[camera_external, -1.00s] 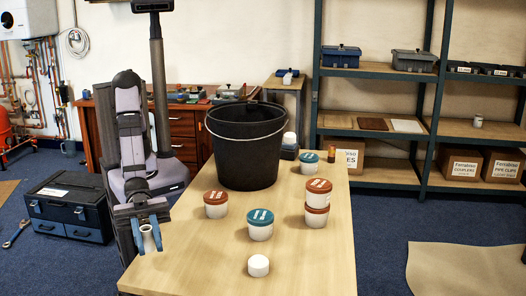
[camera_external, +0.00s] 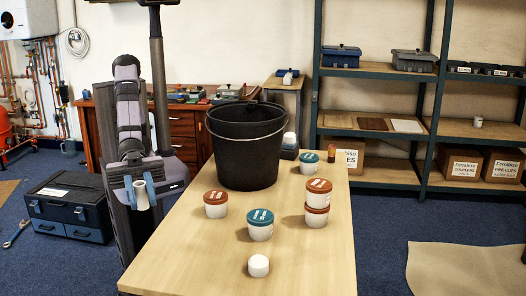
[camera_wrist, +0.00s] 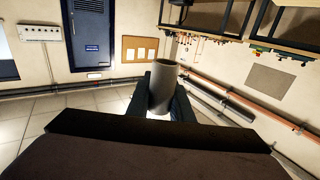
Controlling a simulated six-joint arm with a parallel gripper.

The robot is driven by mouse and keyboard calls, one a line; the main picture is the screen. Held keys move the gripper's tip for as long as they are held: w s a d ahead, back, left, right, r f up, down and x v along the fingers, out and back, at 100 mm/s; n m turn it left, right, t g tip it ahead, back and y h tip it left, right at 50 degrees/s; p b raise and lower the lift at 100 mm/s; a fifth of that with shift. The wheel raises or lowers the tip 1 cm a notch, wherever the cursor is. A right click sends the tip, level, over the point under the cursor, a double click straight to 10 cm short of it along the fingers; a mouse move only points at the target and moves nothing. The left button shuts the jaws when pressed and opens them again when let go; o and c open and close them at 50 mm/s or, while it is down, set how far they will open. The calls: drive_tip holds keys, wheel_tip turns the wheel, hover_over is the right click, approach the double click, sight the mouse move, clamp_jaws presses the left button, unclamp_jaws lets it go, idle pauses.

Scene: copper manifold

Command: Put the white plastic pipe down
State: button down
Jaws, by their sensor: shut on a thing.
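My gripper (camera_external: 141,192) is shut on the white plastic pipe (camera_external: 141,199), a short piece held between the two blue fingers. It is in the air near the left edge of the wooden table (camera_external: 190,262). In the wrist view the pipe (camera_wrist: 162,88) shows as a grey open-ended tube between the dark fingers, its open end towards the top of the picture. Part of the pipe is hidden by the fingers.
A black bucket (camera_external: 243,150) stands on the table. Several lidded tubs, such as the teal-lidded one (camera_external: 260,227), and a small white cap (camera_external: 258,266) stand to the right. The table's near left part is clear. A dark toolbox (camera_external: 70,207) is on the floor.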

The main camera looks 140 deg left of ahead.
sight(139, 187)
drive_tip(key=s+r, duration=0.2)
drive_tip(key=r, duration=0.1)
drive_tip(key=s+r, duration=0.1)
drive_tip(key=shift+s+a+r, duration=0.3)
drive_tip(key=shift+r, duration=0.05)
drive_tip(key=s+a+f+y+p, duration=0.1)
drive_tip(key=s+a+f+p, duration=0.55)
drive_tip(key=f+p, duration=0.45)
drive_tip(key=s+a+r+n+y+p, duration=0.1)
drive_tip(key=s+a+n+y+p, duration=0.1)
drive_tip(key=a+p, duration=0.6)
drive_tip(key=shift+s+r+y+p, duration=0.15)
drive_tip(key=shift+s+y+p, duration=0.25)
drive_tip(key=shift+p, duration=1.95)
drive_tip(key=shift+a, duration=0.1)
